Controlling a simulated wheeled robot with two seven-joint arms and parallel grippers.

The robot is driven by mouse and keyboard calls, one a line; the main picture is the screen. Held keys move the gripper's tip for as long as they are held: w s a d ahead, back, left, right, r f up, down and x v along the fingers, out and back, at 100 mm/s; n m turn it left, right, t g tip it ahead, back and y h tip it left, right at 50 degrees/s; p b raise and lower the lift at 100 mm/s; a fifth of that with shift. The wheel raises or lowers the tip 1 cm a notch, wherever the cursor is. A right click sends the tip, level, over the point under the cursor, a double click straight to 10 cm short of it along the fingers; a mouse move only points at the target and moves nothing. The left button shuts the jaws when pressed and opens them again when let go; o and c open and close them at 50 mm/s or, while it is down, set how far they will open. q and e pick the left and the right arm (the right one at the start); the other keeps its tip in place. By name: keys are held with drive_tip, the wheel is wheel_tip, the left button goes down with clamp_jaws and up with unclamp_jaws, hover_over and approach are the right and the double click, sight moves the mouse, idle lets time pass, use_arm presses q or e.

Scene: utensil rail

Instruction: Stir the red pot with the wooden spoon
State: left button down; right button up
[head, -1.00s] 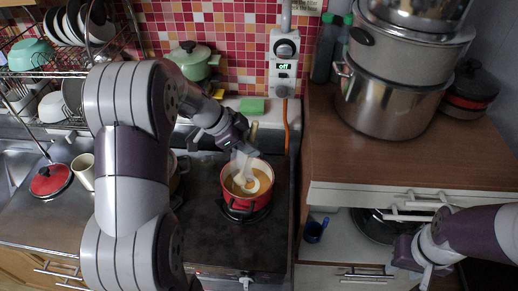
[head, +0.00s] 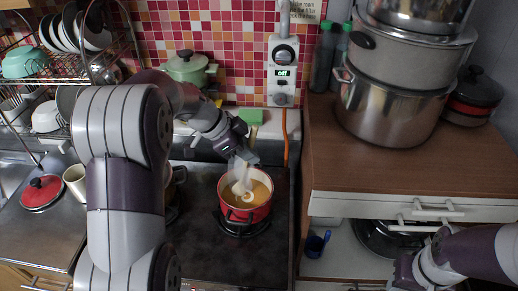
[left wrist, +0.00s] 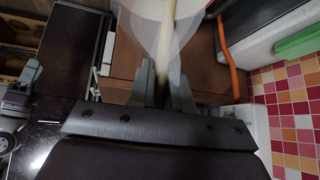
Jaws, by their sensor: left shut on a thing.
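The red pot (head: 246,214) stands on the dark stove, with yellowish-brown liquid and a pale ring-like shape inside. My left gripper (head: 243,160) is above the pot's far rim, pointing down. In the left wrist view, its fingers (left wrist: 164,88) are shut on a pale wooden handle, which I take for the wooden spoon (left wrist: 176,42). Whitish, see-through blur surrounds the handle and hangs over the pot. The spoon's lower end is hard to make out in the liquid. My right gripper (head: 408,268) is low at the right, partly cut off; its fingers are unclear.
A green pot (head: 187,68) stands behind the stove, near my left arm. A green sponge (head: 250,116) lies behind the red pot. A wooden counter (head: 345,165) with large steel pots (head: 392,112) stands right. A blue mug (head: 315,245) sits on the shelf below.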

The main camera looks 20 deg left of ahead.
use_arm(q)
drive_tip(key=r+p, duration=0.2)
drive_tip(key=d+r+p, duration=0.1)
drive_tip(key=r, duration=0.2)
drive_tip(key=s+d+r+p, duration=0.1)
drive_tip(key=r+p, duration=0.1)
drive_tip(key=shift+r+p, duration=0.15)
drive_tip(key=shift+p, duration=0.2)
idle(0.4)
wheel_tip(320, 180, up, 5)
drive_tip(key=p, duration=0.5)
hover_over(255, 133)
drive_tip(key=shift+s+d, duration=0.15)
drive_tip(key=shift+s, duration=0.2)
